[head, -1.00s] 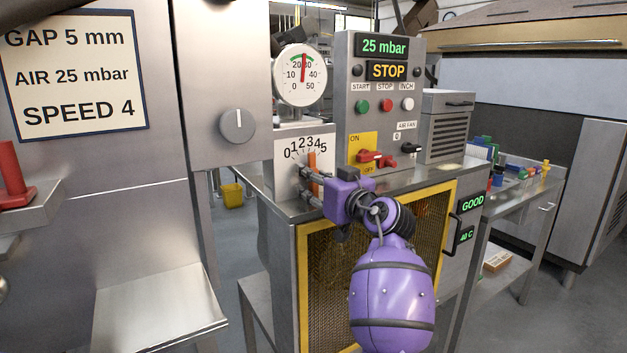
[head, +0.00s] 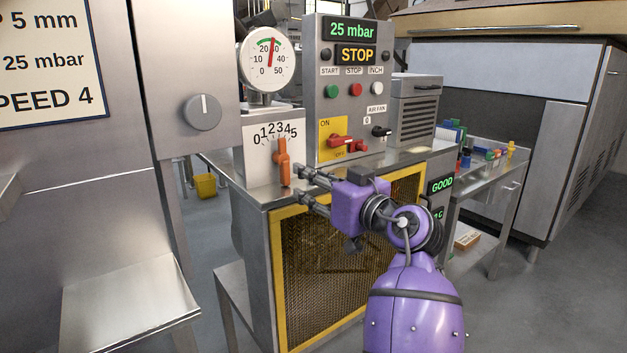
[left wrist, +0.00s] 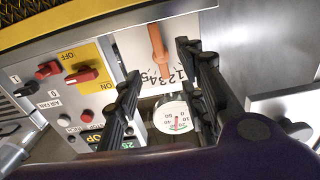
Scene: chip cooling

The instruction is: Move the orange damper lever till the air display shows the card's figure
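The orange damper lever (head: 283,165) stands nearly upright on a white plate with a 0 to 5 scale, its top near 3. The air display (head: 352,29) reads 25 mbar in green. The card (head: 48,62), cut off at the left edge, shows 25 mbar on its middle line. My left gripper (head: 290,184) is open and empty, its fingers apart at the lever's lower right and pointing toward it. In the left wrist view the lever (left wrist: 157,42) shows between the spread fingers (left wrist: 157,60), with no finger visibly gripping it. My right gripper is out of view.
A round gauge (head: 267,59) stands above the scale, its needle in the green band. A STOP sign (head: 356,55), push buttons and a red switch (head: 340,142) are right of the lever. A grey knob (head: 202,112) is on the left cabinet. A yellow-framed mesh (head: 340,260) lies below.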

